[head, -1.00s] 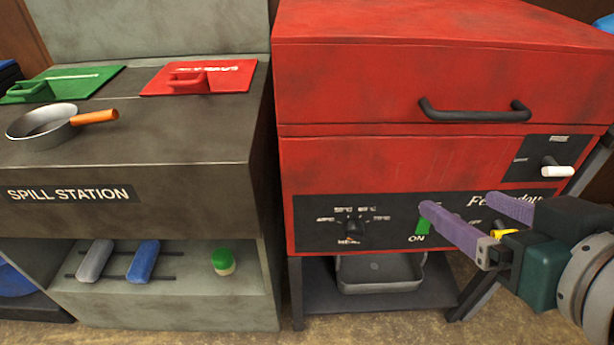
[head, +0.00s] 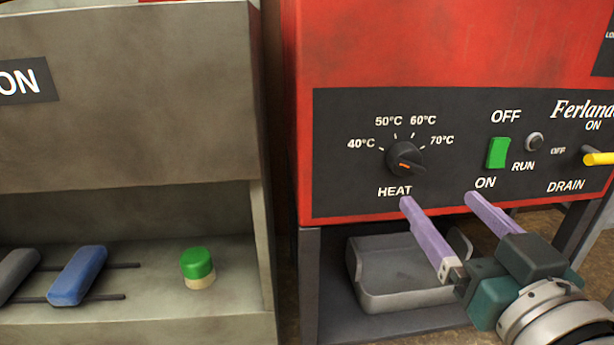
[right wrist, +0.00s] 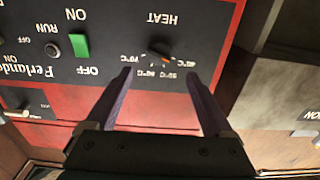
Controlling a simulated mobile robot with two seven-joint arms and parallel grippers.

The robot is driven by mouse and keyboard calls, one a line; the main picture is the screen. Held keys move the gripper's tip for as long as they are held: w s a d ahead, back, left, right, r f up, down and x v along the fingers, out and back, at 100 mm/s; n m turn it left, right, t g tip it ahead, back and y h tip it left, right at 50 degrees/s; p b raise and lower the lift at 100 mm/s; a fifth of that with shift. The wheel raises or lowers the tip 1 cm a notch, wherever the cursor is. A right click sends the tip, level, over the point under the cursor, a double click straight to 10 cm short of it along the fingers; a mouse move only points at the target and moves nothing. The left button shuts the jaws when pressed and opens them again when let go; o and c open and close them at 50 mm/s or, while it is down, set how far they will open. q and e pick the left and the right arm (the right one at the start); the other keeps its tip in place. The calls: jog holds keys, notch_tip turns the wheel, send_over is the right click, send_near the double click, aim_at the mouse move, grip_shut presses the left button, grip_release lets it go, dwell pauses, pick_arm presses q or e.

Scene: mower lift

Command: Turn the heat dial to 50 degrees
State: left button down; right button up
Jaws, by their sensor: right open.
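The heat dial (head: 405,160) is a round black knob with an orange mark, on the black panel of the red machine. Labels for 40, 50, 60 and 70°C arc over it, and HEAT is printed below. The orange mark lies nearly level, tilting down to the right; which end points is unclear. My right gripper (head: 438,200) is open and empty, its purple fingers apart, below and right of the dial. In the right wrist view the dial (right wrist: 158,50) appears upside down, ahead of and between the open fingers (right wrist: 160,73), not touched. My left gripper is not in view.
A green switch (head: 498,153), a round RUN button (head: 534,141) and a yellow drain lever (head: 598,159) are right of the dial. A grey tray (head: 375,303) sits under the machine. The grey spill station (head: 130,120) stands to the left.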

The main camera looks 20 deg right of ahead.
aim_at(413, 169)
jog(key=b+x, duration=0.3)
jog(key=x, duration=0.6)
jog(key=shift+b, duration=0.4)
jog(key=shift+w+d, duration=0.15)
jog(key=shift+w, duration=0.2)
jog(key=shift+c, duration=0.3)
